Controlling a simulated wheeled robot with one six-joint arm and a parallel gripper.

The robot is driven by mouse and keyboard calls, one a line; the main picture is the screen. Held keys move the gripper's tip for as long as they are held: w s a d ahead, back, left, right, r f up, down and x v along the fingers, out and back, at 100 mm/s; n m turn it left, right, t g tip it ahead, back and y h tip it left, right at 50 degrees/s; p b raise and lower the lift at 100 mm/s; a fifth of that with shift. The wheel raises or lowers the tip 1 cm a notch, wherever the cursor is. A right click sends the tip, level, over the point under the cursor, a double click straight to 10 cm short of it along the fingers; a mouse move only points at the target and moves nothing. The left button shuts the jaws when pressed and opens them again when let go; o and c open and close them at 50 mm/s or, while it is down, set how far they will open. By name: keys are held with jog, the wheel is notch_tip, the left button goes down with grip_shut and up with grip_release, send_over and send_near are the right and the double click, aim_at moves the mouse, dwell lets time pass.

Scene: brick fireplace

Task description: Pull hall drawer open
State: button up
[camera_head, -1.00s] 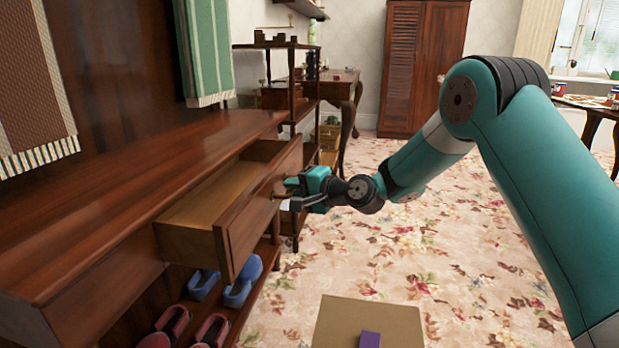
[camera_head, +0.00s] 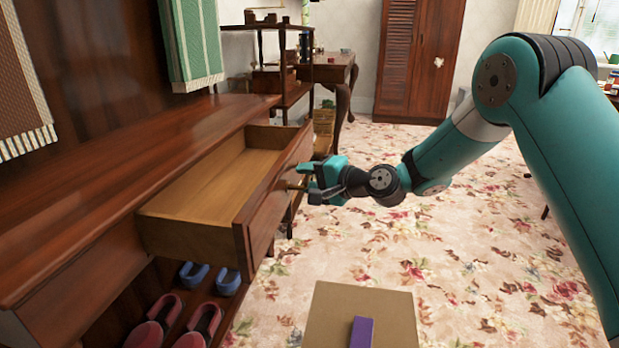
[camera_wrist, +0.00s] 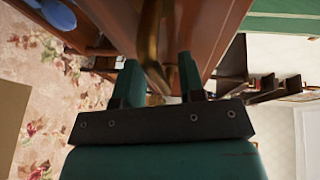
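The hall drawer (camera_head: 205,203) is pulled well out of the dark wooden hall unit, and its light wooden inside looks empty. Its front panel (camera_head: 268,212) has a brass handle (camera_head: 294,186). My gripper (camera_head: 310,181) is at the handle, on the outer side of the front. In the wrist view my gripper (camera_wrist: 158,72) has its two teal fingers apart, with the brass handle (camera_wrist: 151,40) between them. A gap shows between the fingers and the handle; any contact at the tips is hard to see.
Blue shoes (camera_head: 195,276) and red shoes (camera_head: 153,328) sit on the shelf below the drawer. A brown box (camera_head: 330,312) with a purple block (camera_head: 361,332) is in the foreground. A shelf stand (camera_head: 285,60) is behind the unit. Floral carpet (camera_head: 400,260) to the right is mostly clear.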

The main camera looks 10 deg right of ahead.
jog(key=p+v, duration=0.2)
jog(key=v, duration=1.5)
jog(key=shift+s+p, duration=0.2)
jog(key=shift+p, duration=0.15)
jog(key=shift+d, duration=0.15)
jog(key=s+a+r+n+g+h, duration=0.2)
jog(key=s+a+n+g, duration=0.35)
jog(key=s, duration=0.35)
jog(key=s+a+r+n+g+h, duration=0.2)
jog(key=s+a+n+g, duration=0.3)
jog(key=s, duration=0.4)
jog(key=s+d+r+n+h, duration=0.1)
jog(key=s+d+n+h, duration=0.3)
jog(key=s, duration=0.6)
notch_tip(320, 180, up, 36)
jog(key=p, duration=3.6)
jog(key=shift+s+d+r, duration=0.2)
jog(key=shift+d, duration=0.25)
